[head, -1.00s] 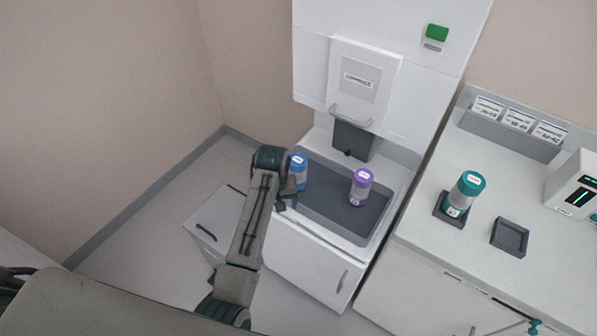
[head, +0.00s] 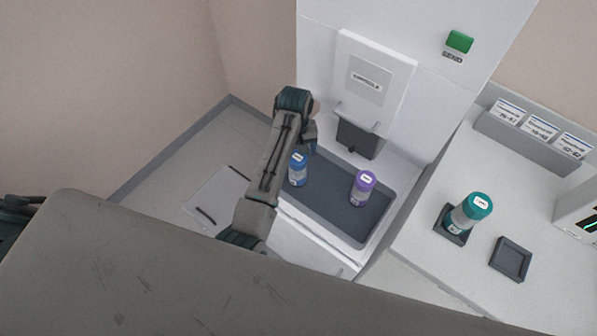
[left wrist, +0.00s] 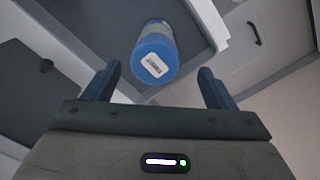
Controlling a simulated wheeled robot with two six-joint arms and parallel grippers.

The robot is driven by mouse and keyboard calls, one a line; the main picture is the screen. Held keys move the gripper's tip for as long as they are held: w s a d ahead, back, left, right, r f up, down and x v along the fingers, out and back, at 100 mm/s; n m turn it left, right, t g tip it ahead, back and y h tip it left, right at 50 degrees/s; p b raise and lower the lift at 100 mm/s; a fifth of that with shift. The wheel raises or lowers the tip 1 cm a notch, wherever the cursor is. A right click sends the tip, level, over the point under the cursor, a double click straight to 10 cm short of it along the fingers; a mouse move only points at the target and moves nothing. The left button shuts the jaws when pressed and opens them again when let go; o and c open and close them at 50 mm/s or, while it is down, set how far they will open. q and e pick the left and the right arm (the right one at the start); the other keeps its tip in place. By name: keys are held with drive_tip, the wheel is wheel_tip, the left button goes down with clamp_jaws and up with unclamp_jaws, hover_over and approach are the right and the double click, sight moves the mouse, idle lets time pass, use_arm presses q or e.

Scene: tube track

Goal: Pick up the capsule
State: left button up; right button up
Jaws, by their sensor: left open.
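A blue-capped capsule (head: 298,169) stands in the grey tray (head: 328,200) in front of the white station. A purple-capped capsule (head: 363,188) stands to its right in the same tray. A teal-capped capsule (head: 471,212) stands tilted in a dark square holder on the right counter. My left gripper (head: 310,140) is by the blue capsule, mostly hidden by its own arm in the head view. In the left wrist view the blue capsule (left wrist: 155,58) lies ahead of the open fingers (left wrist: 158,85), between their lines, with nothing gripped. My right gripper is not in view.
A white hatch (head: 370,82) with a handle hangs above a dark outlet behind the tray. A green button (head: 459,42) is on the station wall. An empty square holder (head: 510,259) and a label rack (head: 530,135) are on the right counter.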

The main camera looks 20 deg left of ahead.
sight(298, 157)
use_arm(q)
drive_tip(key=shift+f, duration=0.65)
drive_tip(key=shift+d+f+p, duration=0.1)
drive_tip(key=shift+f+p, duration=0.25)
drive_tip(key=shift+p, duration=0.1)
drive_tip(key=f+p, duration=0.1)
drive_tip(key=f, duration=0.2)
drive_tip(key=shift+w+d+f+p, duration=0.2)
drive_tip(key=shift+p, duration=0.15)
drive_tip(key=shift+f, duration=0.6)
drive_tip(key=c, duration=1.1)
drive_tip(key=shift+c, duration=0.2)
